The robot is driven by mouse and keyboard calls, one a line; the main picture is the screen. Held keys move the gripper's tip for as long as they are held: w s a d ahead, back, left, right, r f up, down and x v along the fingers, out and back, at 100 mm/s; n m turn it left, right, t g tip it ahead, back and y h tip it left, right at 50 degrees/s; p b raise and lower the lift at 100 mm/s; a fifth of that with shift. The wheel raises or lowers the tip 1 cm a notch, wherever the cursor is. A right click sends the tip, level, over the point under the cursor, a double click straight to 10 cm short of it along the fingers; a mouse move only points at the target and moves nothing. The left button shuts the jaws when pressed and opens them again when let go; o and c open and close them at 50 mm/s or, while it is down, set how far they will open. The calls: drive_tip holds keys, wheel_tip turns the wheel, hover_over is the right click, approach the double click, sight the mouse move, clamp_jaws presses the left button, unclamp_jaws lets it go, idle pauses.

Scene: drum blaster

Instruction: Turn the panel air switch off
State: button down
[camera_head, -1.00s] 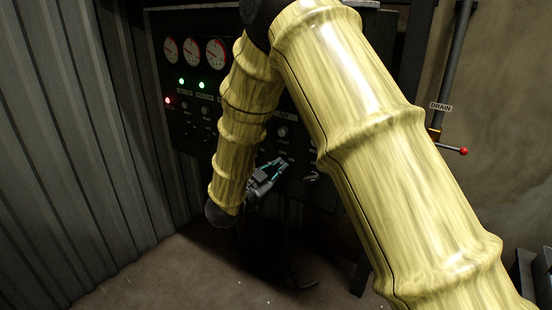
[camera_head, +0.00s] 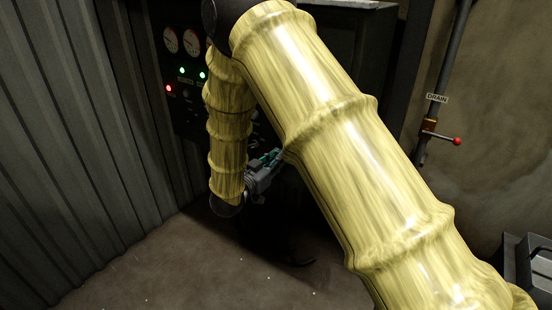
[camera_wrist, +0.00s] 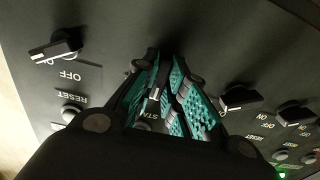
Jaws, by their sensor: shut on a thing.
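The dark control panel (camera_head: 186,117) is on the far side in the head view, largely covered by my arm. My gripper (camera_head: 275,156) is at the panel's lower part. In the wrist view my gripper (camera_wrist: 172,92) has its teal-padded fingers close together at the panel face, shut on a dark switch knob mostly hidden between them. A white mark shows between the fingers, and a partly covered label reading "STA" lies below. I cannot read which switch this is. Another dark rotary switch (camera_wrist: 57,46), with an "OFF" label, is to the left, apart from the fingers.
More dark switches, a near one (camera_wrist: 239,97) and a farther one (camera_wrist: 294,115), stand right of the fingers. A reset button (camera_wrist: 70,112) is at lower left. In the head view, a red-knobbed drain lever (camera_head: 457,141) is at right and a corrugated wall (camera_head: 80,150) at left.

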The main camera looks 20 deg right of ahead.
drive_tip(key=shift+r, duration=0.1)
drive_tip(key=c, duration=1.5)
unclamp_jaws()
drive_tip(key=shift+d, duration=0.1)
drive_tip(key=v, duration=1.2)
